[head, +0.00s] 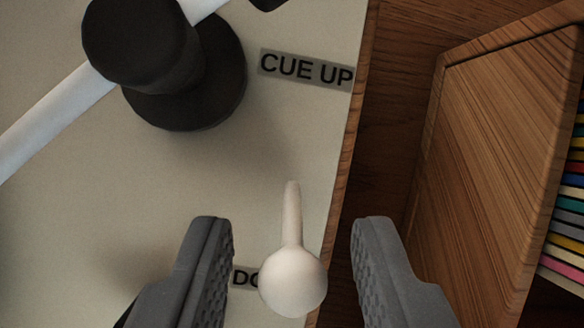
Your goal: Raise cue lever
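The cue lever (292,262) is a thin pale stem ending in a cream round knob. It lies toward the lower middle of the view, with its knob over a partly hidden label beginning "DO" (244,278). A "CUE UP" label (306,69) is farther up on the beige deck. My gripper (288,240) is open, with one grey finger left of the lever and the other right of it. There is a visible gap on both sides of the knob, and neither finger appears to touch it.
A black round pivot (180,95) with a white tonearm (45,115) stands at the upper left of the deck (100,225). The deck's wooden edge (345,160) runs along the right. Beyond it is a wooden crate (490,140) with colourful record sleeves (570,205).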

